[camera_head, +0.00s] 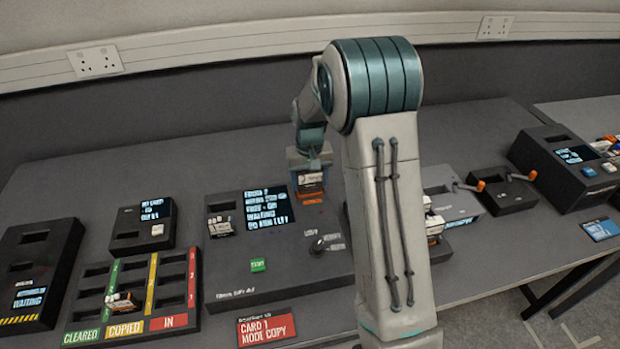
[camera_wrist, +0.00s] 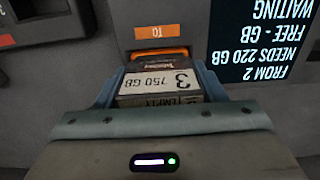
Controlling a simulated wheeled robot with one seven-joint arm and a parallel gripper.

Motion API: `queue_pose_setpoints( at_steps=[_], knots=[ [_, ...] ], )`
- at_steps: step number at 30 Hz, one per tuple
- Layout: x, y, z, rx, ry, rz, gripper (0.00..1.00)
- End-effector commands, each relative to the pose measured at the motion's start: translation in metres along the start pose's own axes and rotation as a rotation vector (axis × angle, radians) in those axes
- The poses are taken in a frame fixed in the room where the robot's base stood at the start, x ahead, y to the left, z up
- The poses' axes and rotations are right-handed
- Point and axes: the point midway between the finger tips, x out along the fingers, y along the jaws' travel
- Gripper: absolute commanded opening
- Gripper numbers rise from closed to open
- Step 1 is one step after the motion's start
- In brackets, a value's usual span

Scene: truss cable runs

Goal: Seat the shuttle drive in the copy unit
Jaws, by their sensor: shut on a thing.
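The copy unit (camera_head: 225,285) is a wide dark box in the middle of the table, with a lit screen (camera_head: 266,208) and a green button (camera_head: 258,265). My gripper (camera_head: 309,165) is at its back right corner, shut on a drive. In the wrist view my gripper (camera_wrist: 158,88) has a blue-grey finger on each side of the drive (camera_wrist: 160,83), labelled 3, 750 GB and EMPTY. The drive's far end is at an orange-edged slot (camera_wrist: 158,55) under a TO label (camera_wrist: 156,31). I cannot tell whether it has entered. The screen reads FROM 2, NEEDS 220 GB, FREE - GB, WAITING.
A three-colour rack (camera_head: 190,322) marked CLEARED, COPIED and IN holds a small drive (camera_head: 121,301). Another drive (camera_head: 222,228) sits at the copy unit's left slot. Dark units (camera_head: 60,240) stand far left. My arm hides part of the table right of the copy unit.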

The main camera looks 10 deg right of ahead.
Motion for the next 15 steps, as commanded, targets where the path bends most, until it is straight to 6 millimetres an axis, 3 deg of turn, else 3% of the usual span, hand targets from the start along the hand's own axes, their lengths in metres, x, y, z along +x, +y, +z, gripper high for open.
queue_pose_setpoints(
  at_steps=[8, 9, 11, 15],
  knots=[
    [-0.0007, 0.0, -0.0003, 0.0, 0.001, 0.0, 0.31],
    [-0.0007, 0.0, -0.0002, 0.0, 0.001, 0.0, 0.69],
    [-0.0007, 0.0, -0.0002, 0.0, 0.001, 0.0, 0.86],
    [-0.0006, 0.0, -0.0002, 0.0, 0.001, 0.0, 0.89]
  ],
)
